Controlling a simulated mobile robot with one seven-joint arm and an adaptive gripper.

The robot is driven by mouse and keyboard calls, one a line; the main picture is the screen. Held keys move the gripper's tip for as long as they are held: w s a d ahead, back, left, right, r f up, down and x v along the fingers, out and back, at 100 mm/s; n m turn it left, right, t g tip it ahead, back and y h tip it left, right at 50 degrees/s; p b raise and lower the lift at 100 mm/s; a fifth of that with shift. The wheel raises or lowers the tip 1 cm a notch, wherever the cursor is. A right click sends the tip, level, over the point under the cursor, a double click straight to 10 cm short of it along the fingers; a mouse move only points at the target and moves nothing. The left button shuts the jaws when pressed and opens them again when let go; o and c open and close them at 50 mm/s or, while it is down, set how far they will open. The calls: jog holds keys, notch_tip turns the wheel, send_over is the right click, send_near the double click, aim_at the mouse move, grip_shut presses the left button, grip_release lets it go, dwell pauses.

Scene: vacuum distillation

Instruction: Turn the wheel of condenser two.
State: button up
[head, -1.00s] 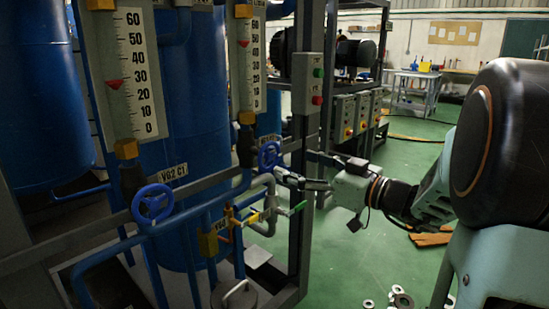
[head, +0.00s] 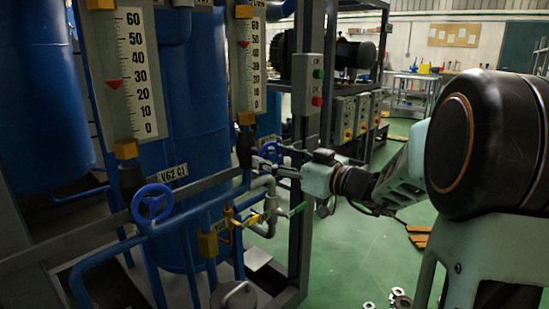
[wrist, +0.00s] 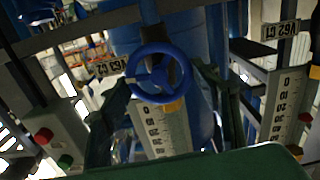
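The wheel of condenser two (head: 269,153) is a small blue handwheel on the pipe frame, below the right-hand gauge. In the head view my gripper (head: 286,165) is right at it and covers part of it. In the wrist view the blue wheel (wrist: 161,77) is face-on and near the middle, with its spokes and hub clear. A finger of my open gripper (wrist: 165,92) stands on each side of it. The wheel lies between the fingers in this view; I cannot tell whether they touch its rim.
Another blue wheel (head: 152,204) sits further left, near the V62 C1 label (head: 166,173). A grey frame post (head: 302,230) stands close beside my arm.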

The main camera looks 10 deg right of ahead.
jog(key=c, duration=0.5)
jog(key=shift+c, duration=0.2)
jog(key=shift+f+b, duration=0.1)
jog(key=shift+b, duration=0.25)
